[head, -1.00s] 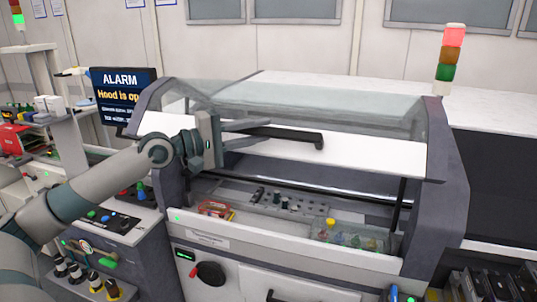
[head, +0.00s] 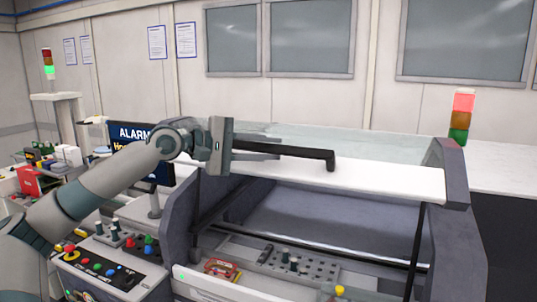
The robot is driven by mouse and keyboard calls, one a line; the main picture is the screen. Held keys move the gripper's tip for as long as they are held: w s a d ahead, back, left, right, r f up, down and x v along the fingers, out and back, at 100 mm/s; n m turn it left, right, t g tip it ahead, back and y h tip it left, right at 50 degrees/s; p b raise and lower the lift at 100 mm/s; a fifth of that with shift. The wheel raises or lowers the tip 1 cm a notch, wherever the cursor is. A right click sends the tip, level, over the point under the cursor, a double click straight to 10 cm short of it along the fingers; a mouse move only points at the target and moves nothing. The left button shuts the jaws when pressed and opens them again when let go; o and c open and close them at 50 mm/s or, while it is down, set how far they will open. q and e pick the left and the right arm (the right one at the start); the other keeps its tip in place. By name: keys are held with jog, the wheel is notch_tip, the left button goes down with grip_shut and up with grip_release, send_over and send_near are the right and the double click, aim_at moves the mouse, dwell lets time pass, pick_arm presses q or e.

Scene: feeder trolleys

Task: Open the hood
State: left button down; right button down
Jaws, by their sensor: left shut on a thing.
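The hood (head: 385,181) is a white panel with a clear top section, raised above the machine's opening. Its black bar handle (head: 331,160) runs along the front of the panel. My left gripper (head: 277,151) comes in from the left and is shut on the handle near its left end. The inside of the machine shows below the hood's front edge. My right gripper is not in view.
An alarm screen (head: 128,131) stands behind my left arm, partly covered by it. A button panel (head: 110,268) is at the lower left. A signal tower (head: 461,115) with its red light lit stands at the right. Dark struts run below the hood.

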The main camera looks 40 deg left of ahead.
pick_arm(q)
jog(key=shift+w+r, duration=0.2)
jog(key=shift+r, duration=0.15)
jog(key=c, duration=1.6)
grip_release()
jog(key=shift+o, duration=0.2)
jog(key=shift+a, duration=0.1)
